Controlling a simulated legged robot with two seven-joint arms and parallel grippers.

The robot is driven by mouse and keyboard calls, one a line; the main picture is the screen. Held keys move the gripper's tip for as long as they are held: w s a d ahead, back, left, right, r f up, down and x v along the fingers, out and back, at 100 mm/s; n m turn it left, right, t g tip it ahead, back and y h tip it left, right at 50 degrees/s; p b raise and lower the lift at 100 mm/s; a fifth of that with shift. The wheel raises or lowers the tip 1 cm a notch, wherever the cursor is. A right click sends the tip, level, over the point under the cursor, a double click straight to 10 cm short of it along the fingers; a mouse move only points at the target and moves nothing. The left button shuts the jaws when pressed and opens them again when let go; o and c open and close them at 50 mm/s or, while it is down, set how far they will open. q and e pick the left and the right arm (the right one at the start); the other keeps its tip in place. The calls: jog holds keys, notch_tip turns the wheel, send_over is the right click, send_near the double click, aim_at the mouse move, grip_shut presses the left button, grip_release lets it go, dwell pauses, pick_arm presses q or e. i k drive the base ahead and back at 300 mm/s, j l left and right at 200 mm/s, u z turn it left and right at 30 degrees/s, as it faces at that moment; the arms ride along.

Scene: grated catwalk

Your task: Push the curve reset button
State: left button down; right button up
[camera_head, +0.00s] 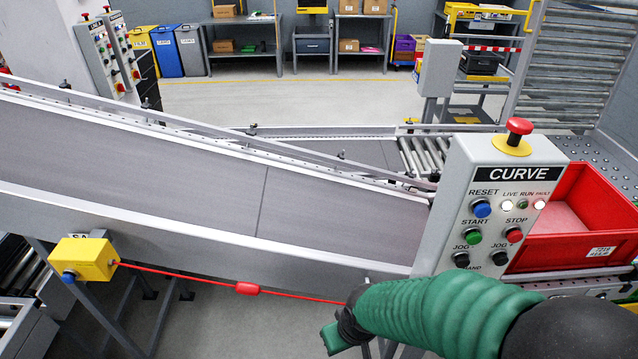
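The grey CURVE control box (455,190) stands right of the middle, with a black label reading CURVE. Its blue RESET button (481,208) is at the upper left of the panel, below the word RESET. The green START button (473,237) is below it, and the red STOP button (514,235) is to the right. My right arm, green and black, comes in from the lower right. Its gripper (338,335) is below and left of the box, apart from the RESET button. Its fingers are too hidden to tell open from shut. My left gripper is not in view.
A red emergency button (519,127) tops the box. A grey conveyor belt (210,185) slopes in from the left. A red pull cord (190,275) runs from a yellow switch (84,261) towards my gripper. A red bin (570,215) stands right of the box.

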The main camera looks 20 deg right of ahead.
aim_at(481, 209)
jog(key=l+z, duration=0.1)
jog(key=z, duration=1.65)
